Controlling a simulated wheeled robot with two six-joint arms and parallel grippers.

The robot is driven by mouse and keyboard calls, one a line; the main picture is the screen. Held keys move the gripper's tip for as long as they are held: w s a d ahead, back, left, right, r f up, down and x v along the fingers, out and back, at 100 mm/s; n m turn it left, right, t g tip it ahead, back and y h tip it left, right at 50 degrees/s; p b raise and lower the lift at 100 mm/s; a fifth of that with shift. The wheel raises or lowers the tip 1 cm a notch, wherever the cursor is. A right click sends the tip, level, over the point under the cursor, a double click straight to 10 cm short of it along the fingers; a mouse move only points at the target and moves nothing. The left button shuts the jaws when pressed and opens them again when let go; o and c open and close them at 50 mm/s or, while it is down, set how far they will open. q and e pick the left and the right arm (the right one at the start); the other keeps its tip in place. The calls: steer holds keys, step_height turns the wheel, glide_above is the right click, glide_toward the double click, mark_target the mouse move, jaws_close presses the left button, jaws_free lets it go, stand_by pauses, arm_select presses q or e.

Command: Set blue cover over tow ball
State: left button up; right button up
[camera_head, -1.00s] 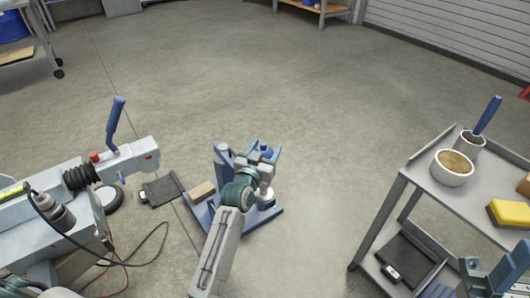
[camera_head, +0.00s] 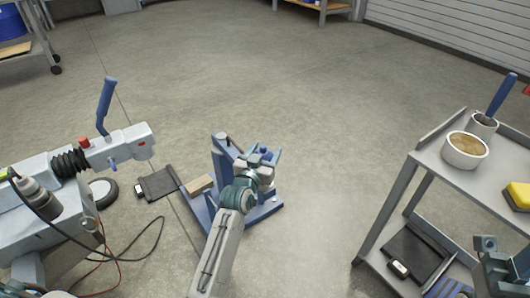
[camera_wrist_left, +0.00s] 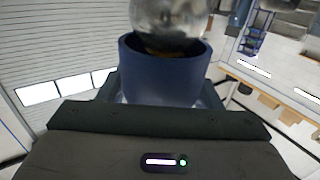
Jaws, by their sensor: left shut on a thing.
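The blue cover (camera_wrist_left: 165,70) is a short, round cup in the left wrist view, held between the jaws of my left gripper (camera_wrist_left: 160,100). Its open mouth faces the shiny metal tow ball (camera_wrist_left: 172,18). The ball's near end overlaps the mouth; I cannot tell how deep it sits. In the head view my left gripper (camera_head: 270,165) is over the blue stand (camera_head: 232,160), where it hides the ball and most of the cover. My right gripper (camera_head: 502,262) is partly in view at the lower right, and its jaw opening is unclear.
The grey trailer coupling (camera_head: 120,148) with a blue lever is at the left, with cables on the floor. A grey cart (camera_head: 433,158) at the right carries a round pot (camera_head: 465,150) and a yellow sponge (camera_head: 518,195).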

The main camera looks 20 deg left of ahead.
arm_select(q)
steer(key=shift+f+b, duration=0.65)
steer(key=shift+f, duration=0.2)
steer(key=shift+f+b, duration=0.6)
steer(key=shift+f, duration=0.4)
steer(key=o, duration=1)
steer(key=s, duration=0.3)
steer(key=s+p, duration=0.1)
steer(key=s, duration=0.3)
steer(key=s+a+p, duration=0.1)
steer(key=s, duration=0.2)
steer(key=shift+s, duration=0.4)
